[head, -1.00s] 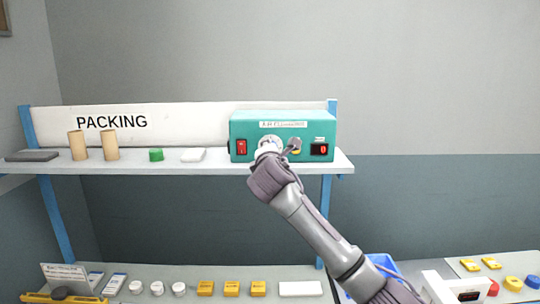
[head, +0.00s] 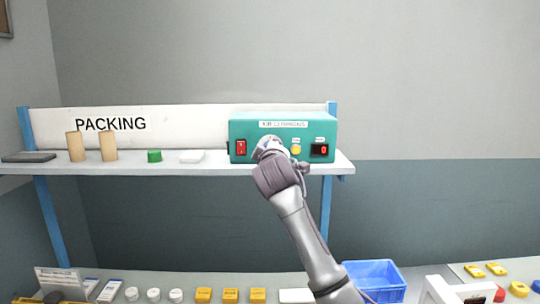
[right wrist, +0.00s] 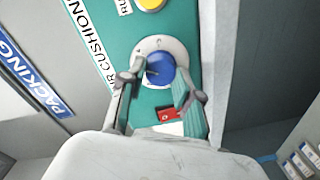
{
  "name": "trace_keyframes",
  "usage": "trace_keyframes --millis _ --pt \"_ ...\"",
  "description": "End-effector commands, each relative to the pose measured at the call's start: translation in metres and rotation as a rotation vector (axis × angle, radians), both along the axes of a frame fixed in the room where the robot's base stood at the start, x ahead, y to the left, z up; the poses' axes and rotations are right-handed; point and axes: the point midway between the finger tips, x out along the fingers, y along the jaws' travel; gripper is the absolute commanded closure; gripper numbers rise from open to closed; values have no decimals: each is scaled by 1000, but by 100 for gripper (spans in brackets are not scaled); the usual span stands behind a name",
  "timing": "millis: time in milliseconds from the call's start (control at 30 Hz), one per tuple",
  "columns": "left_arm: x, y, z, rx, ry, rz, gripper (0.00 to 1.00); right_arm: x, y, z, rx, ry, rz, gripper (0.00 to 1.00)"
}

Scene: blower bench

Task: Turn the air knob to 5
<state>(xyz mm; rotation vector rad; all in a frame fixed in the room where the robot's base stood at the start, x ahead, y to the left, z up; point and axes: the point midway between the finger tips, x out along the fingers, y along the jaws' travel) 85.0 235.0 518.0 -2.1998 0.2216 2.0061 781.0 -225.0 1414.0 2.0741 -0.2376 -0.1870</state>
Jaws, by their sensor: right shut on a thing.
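The teal blower box (head: 312,128) stands on the right end of the shelf. In the right wrist view, its air knob (right wrist: 162,66) is a round blue knob with a dark pointer line on a white dial (right wrist: 151,42). My right gripper (right wrist: 157,88) has its two fingers on either side of the knob and is shut on it. In the head view my right gripper (head: 268,150) is in front of the dial and hides the knob. The number at the pointer cannot be read. My left gripper is not in view.
On the box are a red switch (head: 241,147), a yellow button (head: 296,149) and a small red display (head: 320,150). The shelf (head: 218,165) also holds cardboard tubes and a green cap (head: 154,156). A blue bin (head: 374,263) and several small items are below.

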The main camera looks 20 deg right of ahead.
Motion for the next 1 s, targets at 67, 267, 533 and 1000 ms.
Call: trace_keyframes --millis 67,267,533,1000 --pt "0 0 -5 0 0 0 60 0 0 -3 75 -19 1 100" --pt "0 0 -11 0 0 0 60 0 0 -3 257 -71 1 100" --pt "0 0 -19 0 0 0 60 0 0 -3 502 -141 1 100" --pt "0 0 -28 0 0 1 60 0 0 -4 910 -255 -1 100"
